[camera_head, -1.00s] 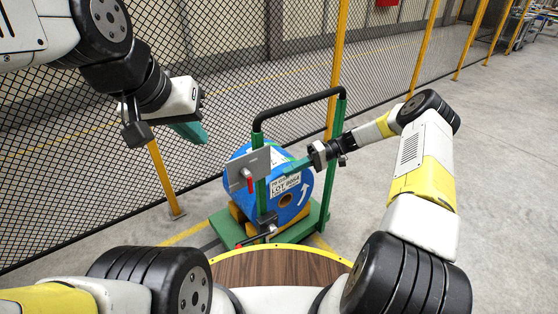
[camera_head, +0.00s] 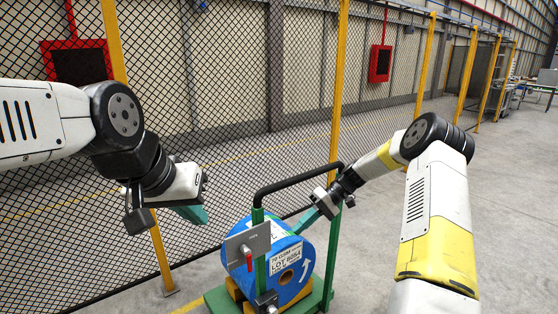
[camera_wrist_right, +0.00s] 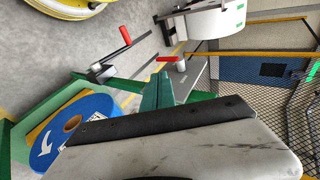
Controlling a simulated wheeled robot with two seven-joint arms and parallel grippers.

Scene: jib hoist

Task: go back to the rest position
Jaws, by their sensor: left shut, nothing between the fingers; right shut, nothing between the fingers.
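My left gripper (camera_head: 192,214) has teal fingers. They are shut and empty, in the air left of the trolley in the head view. My right gripper (camera_head: 303,222) is shut and empty in front of or over the blue reel (camera_head: 296,274), beside the trolley's handle frame; contact cannot be told. In the right wrist view its teal fingers (camera_wrist_right: 157,92) are together, with the reel (camera_wrist_right: 88,112) at lower left. The reel has a white lot label and an arrow. It sits on a green trolley (camera_head: 222,300) with a black handle (camera_head: 300,178).
A grey plate (camera_head: 247,243) with a red-handled lever is mounted on the trolley. A black mesh fence (camera_head: 225,110) with yellow posts (camera_head: 339,90) stands behind. Red boxes hang on the wall beyond. Bare floor lies to the right.

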